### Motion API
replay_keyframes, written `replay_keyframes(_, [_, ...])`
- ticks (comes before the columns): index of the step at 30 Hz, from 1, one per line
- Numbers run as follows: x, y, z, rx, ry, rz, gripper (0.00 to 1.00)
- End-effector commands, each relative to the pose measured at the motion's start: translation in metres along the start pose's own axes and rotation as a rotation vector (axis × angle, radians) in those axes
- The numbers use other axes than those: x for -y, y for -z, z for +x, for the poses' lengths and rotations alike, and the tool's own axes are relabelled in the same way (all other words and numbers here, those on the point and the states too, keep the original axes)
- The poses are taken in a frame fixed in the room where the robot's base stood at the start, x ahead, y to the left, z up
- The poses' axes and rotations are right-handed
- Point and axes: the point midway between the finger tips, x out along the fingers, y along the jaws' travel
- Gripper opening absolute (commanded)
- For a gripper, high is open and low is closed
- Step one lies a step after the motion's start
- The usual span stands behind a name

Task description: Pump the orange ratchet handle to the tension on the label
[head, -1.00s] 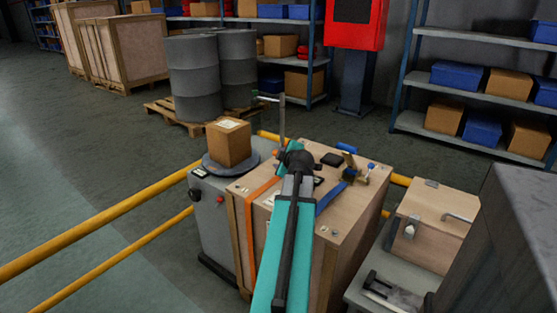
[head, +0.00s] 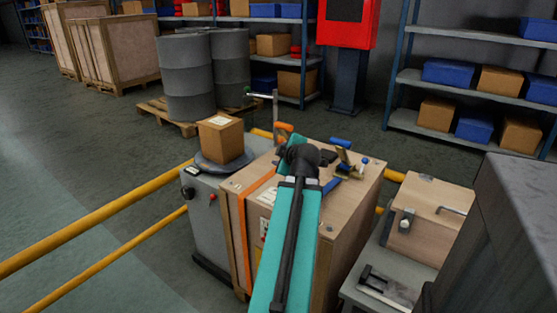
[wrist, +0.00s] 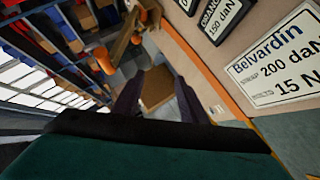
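An orange handle end (head: 284,127) shows above the wooden crate (head: 345,200), just behind my wrist; I take it for the ratchet handle. An orange strap (head: 243,225) runs down the crate. My gripper (wrist: 155,85) shows two dark fingers apart, with a cardboard box seen beyond the gap. Nothing is visibly held. In the head view my arm hides the gripper and the ratchet body.
A cardboard box (head: 219,138) sits on a round plate at the crate's left. A brass fitting with blue handles (head: 340,142) lies on the crate top. Yellow rails (head: 100,233) cross the left. A wooden box (head: 428,220) and a grey block stand right.

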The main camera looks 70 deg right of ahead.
Motion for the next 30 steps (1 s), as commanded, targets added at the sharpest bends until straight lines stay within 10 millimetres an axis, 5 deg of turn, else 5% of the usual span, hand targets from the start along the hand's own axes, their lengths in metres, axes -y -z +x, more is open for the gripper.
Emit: replay_keyframes(30, [0.001, 0.002, -0.032, -0.002, 0.000, -0.001, 0.39])
